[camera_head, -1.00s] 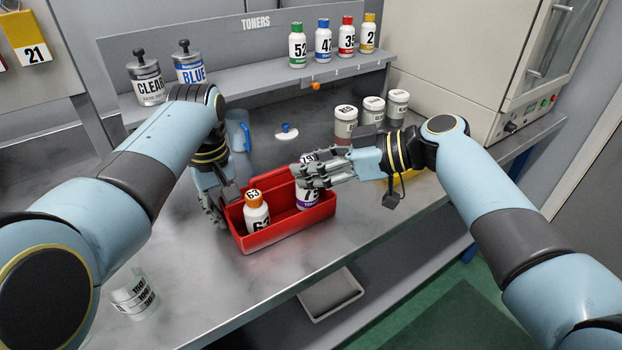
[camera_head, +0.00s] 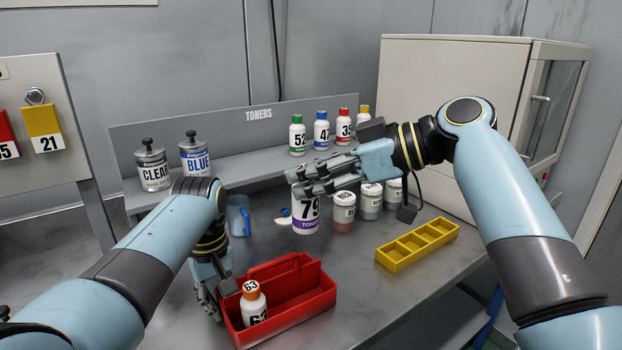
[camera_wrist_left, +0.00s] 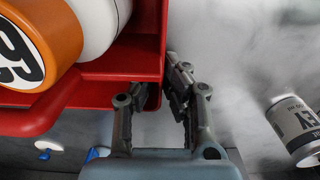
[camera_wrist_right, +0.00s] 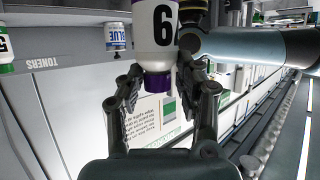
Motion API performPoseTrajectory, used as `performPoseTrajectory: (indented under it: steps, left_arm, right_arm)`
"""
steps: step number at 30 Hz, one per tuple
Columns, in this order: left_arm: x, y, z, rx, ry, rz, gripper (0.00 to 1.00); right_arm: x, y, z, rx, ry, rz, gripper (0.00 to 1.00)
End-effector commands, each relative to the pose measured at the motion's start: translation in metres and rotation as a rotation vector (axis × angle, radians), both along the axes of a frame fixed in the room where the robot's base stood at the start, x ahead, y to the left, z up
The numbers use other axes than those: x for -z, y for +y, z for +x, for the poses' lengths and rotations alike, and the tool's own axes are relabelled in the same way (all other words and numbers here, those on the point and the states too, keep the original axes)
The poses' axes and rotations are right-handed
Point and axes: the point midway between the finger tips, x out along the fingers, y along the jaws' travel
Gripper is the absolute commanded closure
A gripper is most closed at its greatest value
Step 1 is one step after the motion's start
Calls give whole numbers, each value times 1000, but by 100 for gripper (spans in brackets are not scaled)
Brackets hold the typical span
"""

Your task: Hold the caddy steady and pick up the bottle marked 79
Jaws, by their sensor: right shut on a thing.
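The bottle marked 79 (camera_head: 305,224) is white with a purple band. My right gripper (camera_head: 300,180) is shut on its top and holds it raised, away from the caddy; its purple cap (camera_wrist_right: 157,82) lies between the fingers in the right wrist view. The red caddy (camera_head: 318,300) stands on the bench with the orange-capped bottle 63 (camera_head: 253,305) inside, its other space empty. My left gripper (camera_head: 210,300) is at the caddy's left end. In the left wrist view its fingers (camera_wrist_left: 163,80) are at the caddy's end wall; whether they pinch it is unclear.
A yellow divided tray (camera_head: 418,246) lies to the right. A blue mug (camera_head: 238,215) stands behind my left arm. The toner shelf (camera_head: 250,172) holds bottles and two cans.

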Motion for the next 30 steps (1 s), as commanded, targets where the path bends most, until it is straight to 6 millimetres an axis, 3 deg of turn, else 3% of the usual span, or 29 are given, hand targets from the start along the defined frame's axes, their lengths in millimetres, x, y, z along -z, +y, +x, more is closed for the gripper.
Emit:
performPoseTrajectory:
  steps: [1, 6, 17, 30]
  left_arm:
    - [0, 0, 0, 0, 0, 0, 88]
    - [0, 0, 0, 0, 0, 0, 67]
    - [-8, 0, 1, 0, -3, -1, 67]
    - [-97, 0, 1, 0, -4, 0, 67]
  right_arm:
    - [0, 0, 0, 0, 0, 1, 100]
    - [0, 0, 0, 0, -1, 1, 100]
    - [0, 0, 0, 0, -1, 1, 100]
    - [0, 0, 0, 0, -1, 1, 100]
